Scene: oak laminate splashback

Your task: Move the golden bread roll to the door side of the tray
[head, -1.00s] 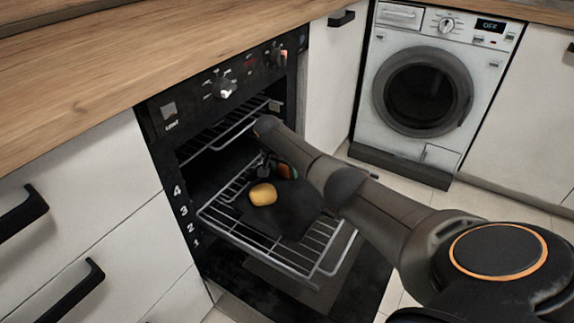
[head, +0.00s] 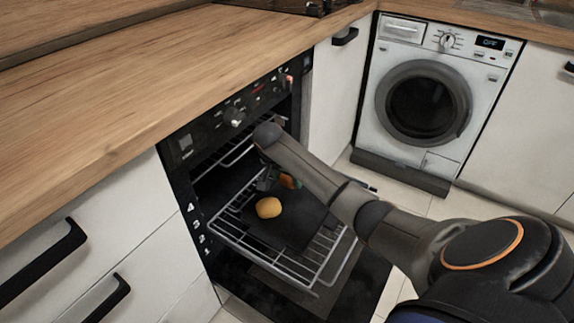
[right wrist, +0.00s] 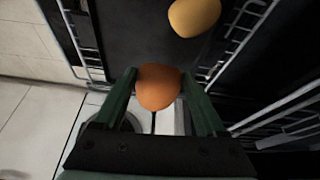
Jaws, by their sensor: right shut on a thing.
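A dark tray (head: 291,232) lies on a wire rack pulled out of the oven. A golden-yellow roll (head: 269,207) rests on the tray, and it also shows at the top of the right wrist view (right wrist: 194,15). My right gripper (head: 284,182) is over the tray, just beyond the golden roll and apart from it. In the right wrist view its green fingers (right wrist: 158,84) are shut on an orange-brown roll (right wrist: 158,88). In the head view that orange roll (head: 289,181) is partly hidden by my arm. I cannot tell whether it touches the tray. My left gripper is not in view.
The wire rack (head: 318,270) has bars around the tray. The oven's control panel (head: 235,110) and worktop (head: 150,75) stand above and left. The oven door (head: 350,300) lies open below the rack. A washing machine (head: 428,150) stands behind, with tiled floor between.

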